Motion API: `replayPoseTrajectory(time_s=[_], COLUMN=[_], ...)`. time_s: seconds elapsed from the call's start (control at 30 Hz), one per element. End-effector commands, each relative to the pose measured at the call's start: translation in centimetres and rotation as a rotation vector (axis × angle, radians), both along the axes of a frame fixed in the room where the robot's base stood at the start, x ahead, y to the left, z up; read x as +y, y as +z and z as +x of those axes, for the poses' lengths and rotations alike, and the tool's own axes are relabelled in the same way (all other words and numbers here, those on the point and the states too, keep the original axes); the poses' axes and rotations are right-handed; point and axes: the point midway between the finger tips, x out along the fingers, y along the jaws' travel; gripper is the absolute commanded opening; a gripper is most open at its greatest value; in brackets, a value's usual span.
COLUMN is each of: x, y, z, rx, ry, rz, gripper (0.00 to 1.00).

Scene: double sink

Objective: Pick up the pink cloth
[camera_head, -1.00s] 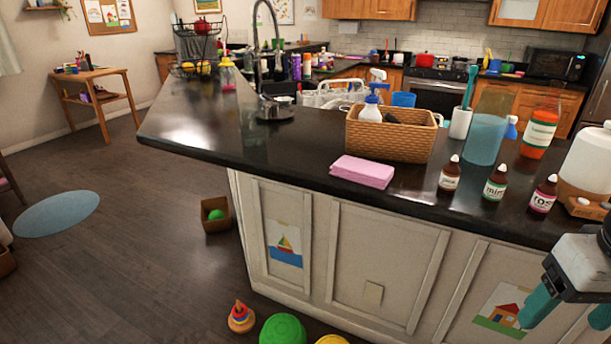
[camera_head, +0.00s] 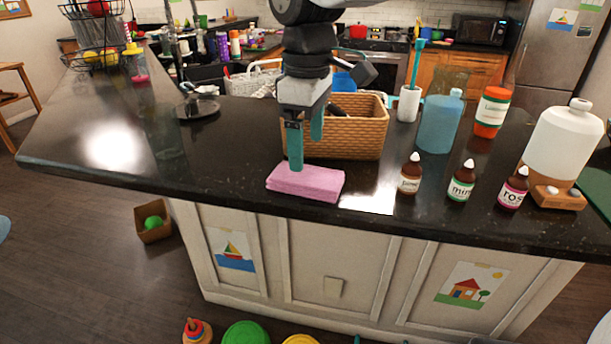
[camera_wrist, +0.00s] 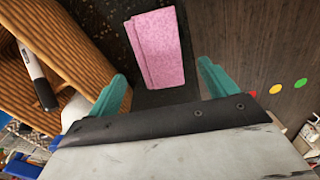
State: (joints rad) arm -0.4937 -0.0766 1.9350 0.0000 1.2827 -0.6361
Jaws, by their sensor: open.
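The pink cloth (camera_head: 306,183) lies folded flat on the black counter near its front edge. My gripper (camera_head: 305,152) points down over it from behind, with one teal fingertip near the cloth's back edge. In the wrist view the cloth (camera_wrist: 158,48) lies ahead of the open teal fingers (camera_wrist: 163,92), with nothing between them. From these views I cannot tell whether a fingertip touches the cloth.
A wicker basket (camera_head: 362,137) stands close behind the cloth and beside my gripper; it also shows in the wrist view (camera_wrist: 70,40). Small brown bottles (camera_head: 411,173) stand to the right. The counter (camera_head: 230,160) left of the cloth is clear.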

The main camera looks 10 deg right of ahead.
Motion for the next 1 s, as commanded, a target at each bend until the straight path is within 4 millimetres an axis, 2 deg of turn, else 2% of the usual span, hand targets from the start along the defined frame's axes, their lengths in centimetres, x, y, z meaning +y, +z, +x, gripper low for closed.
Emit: replayPoseTrajectory(time_s=[0.3,0.4,0.67,0.83,1.0], x=[0.2,0.2,0.2,0.2,0.1], y=[-4.5,-5.4,-5.6,-5.6,-5.6], z=[-0.1,-0.1,-0.1,-0.1,-0.1], rx=[0.003,0.001,0.0,0.0,0.0], ry=[-0.003,-0.004,-0.004,-0.004,-0.004], rz=[-0.001,0.0,0.0,0.0,0.0], gripper=[0.85,0.85,0.85,0.37,0.36])
